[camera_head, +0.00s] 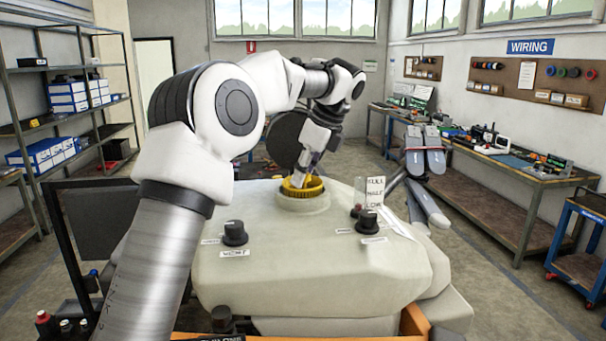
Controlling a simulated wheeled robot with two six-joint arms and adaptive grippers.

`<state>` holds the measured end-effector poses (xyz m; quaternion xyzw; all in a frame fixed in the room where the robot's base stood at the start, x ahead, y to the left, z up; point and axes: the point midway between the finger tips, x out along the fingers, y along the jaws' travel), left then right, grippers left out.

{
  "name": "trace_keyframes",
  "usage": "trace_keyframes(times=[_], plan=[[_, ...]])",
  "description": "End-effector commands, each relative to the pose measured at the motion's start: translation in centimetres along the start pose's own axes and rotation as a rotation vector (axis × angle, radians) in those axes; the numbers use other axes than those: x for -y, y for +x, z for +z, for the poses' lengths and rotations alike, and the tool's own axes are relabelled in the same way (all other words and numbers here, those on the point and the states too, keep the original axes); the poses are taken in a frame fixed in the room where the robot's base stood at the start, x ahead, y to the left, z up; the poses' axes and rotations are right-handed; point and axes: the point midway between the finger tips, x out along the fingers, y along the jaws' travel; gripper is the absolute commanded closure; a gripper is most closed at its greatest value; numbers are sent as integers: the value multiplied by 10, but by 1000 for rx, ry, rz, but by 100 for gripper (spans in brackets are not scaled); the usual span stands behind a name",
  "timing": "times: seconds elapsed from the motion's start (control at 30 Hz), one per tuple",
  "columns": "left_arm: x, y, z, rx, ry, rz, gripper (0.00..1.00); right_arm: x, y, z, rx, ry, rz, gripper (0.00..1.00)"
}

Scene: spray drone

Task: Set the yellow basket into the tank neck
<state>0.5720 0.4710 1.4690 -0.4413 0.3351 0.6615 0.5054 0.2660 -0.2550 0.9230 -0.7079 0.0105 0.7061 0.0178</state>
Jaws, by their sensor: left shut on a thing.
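The yellow basket (302,188) is at the tank neck (303,203), a round pale collar on top of the beige tank (310,262). The basket's rim shows at the neck's mouth and looks roughly level; I cannot tell how deep it sits. My left gripper (299,180) reaches down from above and is shut on the basket at its rim. The fingertips are small and partly lost against the yellow. My right gripper is not in view.
Black knobs (235,232) and (367,221) stand on the tank beside small labels. A label card (375,191) stands right of the neck. Folded grey drone arms (425,160) are at the right. Shelves (70,110) and workbenches (510,180) line the room.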

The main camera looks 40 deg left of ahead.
Motion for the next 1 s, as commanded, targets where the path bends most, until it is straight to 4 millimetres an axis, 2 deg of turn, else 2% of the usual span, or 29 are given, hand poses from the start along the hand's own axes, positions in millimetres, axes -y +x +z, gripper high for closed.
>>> trace_keyframes(times=[0.13,0.43,0.47,0.83,1.0], plan=[[-1,17,-7,-1,1,1,100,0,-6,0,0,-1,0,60],[-1,21,-9,-1,0,1,100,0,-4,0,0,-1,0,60],[-1,20,-9,-1,0,1,66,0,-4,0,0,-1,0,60],[0,16,-8,0,-1,-1,66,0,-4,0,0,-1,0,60],[0,-12,-8,1,-3,-5,66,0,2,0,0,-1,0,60]])
